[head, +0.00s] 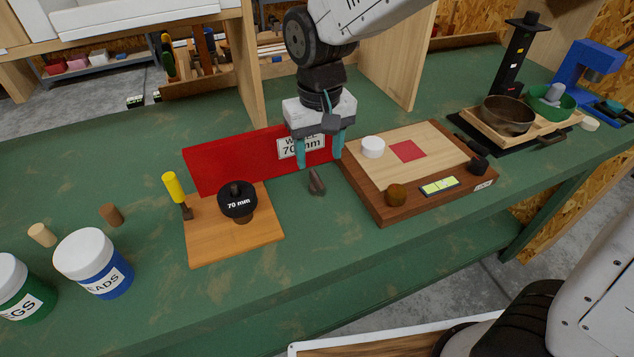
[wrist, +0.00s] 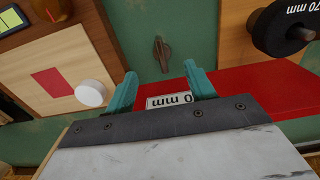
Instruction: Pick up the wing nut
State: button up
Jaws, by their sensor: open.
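The wing nut (head: 316,182) is a small dark brown-grey piece on the green bench, between the wooden board with the 70 mm wheel and the brown-framed board. In the wrist view the wing nut (wrist: 162,53) lies beyond my fingertips, roughly in line with the gap between them. My gripper (head: 320,165) has two teal fingers and is open and empty, above the bench near the red block's right end. In the wrist view my gripper (wrist: 157,78) also shows its fingers spread wide. Nothing hides the wing nut in either view.
A red block (head: 230,163) with a 70 mm label stands behind. The wheel (head: 238,199) is on a board at left; a white disc (head: 373,147) and a round brown knob (head: 396,195) are on the framed board at right. Green bench is free in front of the wing nut.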

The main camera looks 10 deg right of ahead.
aim_at(317, 178)
jog(key=f, duration=0.8)
jog(key=shift+w+a, duration=0.2)
jog(key=shift+w, duration=0.05)
jog(key=c, duration=1.1)
